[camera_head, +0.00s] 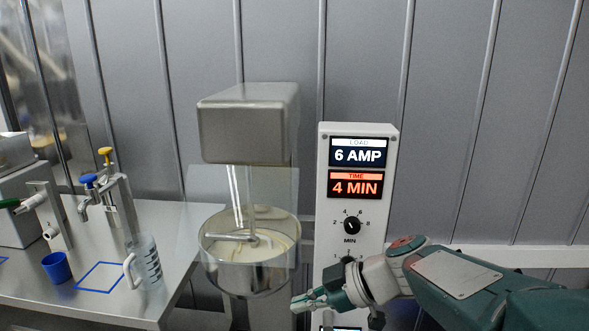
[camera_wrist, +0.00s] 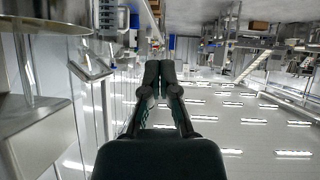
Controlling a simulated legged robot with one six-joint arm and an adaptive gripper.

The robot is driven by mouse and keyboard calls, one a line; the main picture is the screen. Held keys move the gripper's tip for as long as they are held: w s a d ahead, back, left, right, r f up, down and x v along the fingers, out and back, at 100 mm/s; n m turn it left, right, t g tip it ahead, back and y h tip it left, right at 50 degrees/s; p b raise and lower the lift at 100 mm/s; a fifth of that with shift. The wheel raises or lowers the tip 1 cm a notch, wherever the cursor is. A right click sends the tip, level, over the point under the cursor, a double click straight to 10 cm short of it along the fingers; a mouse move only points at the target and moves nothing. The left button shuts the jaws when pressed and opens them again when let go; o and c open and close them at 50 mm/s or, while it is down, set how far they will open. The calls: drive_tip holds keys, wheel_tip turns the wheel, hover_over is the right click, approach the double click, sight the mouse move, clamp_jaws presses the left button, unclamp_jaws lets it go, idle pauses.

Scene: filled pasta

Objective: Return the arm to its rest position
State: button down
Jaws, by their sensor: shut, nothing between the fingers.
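My arm (camera_head: 455,275) comes in from the lower right in the head view, with its wrist bent to the left. My gripper (camera_head: 303,301) is at its end, low in front of the control panel (camera_head: 377,218) and below and right of the mixer bowl (camera_head: 254,273). It points left. In the wrist view my gripper (camera_wrist: 158,69) is shut, its two fingertips together with nothing between them. That view looks upside down, with ceiling lights at the bottom.
The mixer head (camera_head: 248,125) hangs above the bowl, which holds pale dough. The panel reads 6 AMP and 4 MIN. On the left, a steel table (camera_head: 170,225) bears a measuring jug (camera_head: 146,262), a blue cup (camera_head: 57,267) and taps (camera_head: 100,185).

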drive_tip(key=s+d+f+m+t+h, duration=0.3)
drive_tip(key=s+d+m+h, duration=0.8)
drive_tip(key=m, duration=0.6)
drive_tip(key=s+d, duration=0.2)
drive_tip(key=d, duration=0.1)
drive_tip(key=shift+s+d+t, duration=0.15)
drive_tip(key=shift+s+t, duration=0.1)
drive_tip(key=shift+t, duration=0.05)
